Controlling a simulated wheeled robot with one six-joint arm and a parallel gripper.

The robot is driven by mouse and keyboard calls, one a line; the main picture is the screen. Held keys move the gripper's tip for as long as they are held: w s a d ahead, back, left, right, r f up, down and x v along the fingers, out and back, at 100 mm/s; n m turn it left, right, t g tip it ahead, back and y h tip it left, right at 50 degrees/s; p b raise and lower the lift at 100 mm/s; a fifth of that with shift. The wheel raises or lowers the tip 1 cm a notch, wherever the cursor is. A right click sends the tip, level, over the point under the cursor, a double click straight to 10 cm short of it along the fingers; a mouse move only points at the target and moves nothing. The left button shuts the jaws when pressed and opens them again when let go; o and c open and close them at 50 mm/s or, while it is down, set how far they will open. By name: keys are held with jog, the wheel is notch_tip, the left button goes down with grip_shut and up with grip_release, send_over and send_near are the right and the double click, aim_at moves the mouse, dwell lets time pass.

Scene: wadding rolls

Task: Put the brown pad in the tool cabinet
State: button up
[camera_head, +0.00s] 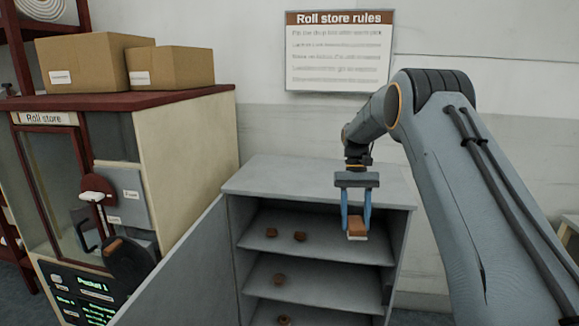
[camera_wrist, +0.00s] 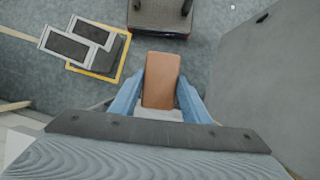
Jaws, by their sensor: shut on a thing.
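My gripper (camera_head: 356,222) is shut on the brown pad (camera_head: 357,227), with one blue finger on each side of it. The pad hangs in front of the upper part of the tool cabinet (camera_head: 300,176) in the head view. In the wrist view the brown pad (camera_wrist: 161,80) sits between the fingers of my gripper (camera_wrist: 160,95), with a pale part at its near end. The cabinet is grey and its door (camera_head: 180,270) stands open to the left. Several small brown items lie on its shelves, such as one on the top shelf (camera_head: 271,232).
A cream and dark red roll store cabinet (camera_head: 190,140) stands at the left, with two cardboard boxes (camera_head: 82,62) on top. A rules sign (camera_head: 339,52) hangs on the wall. In the wrist view, grey pads and a yellow-edged mat (camera_wrist: 98,68) show on the floor.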

jog(key=shift+a+f, duration=0.15)
jog(key=shift+f, duration=0.3)
jog(key=s+f, duration=1.8)
jog(key=f, duration=0.1)
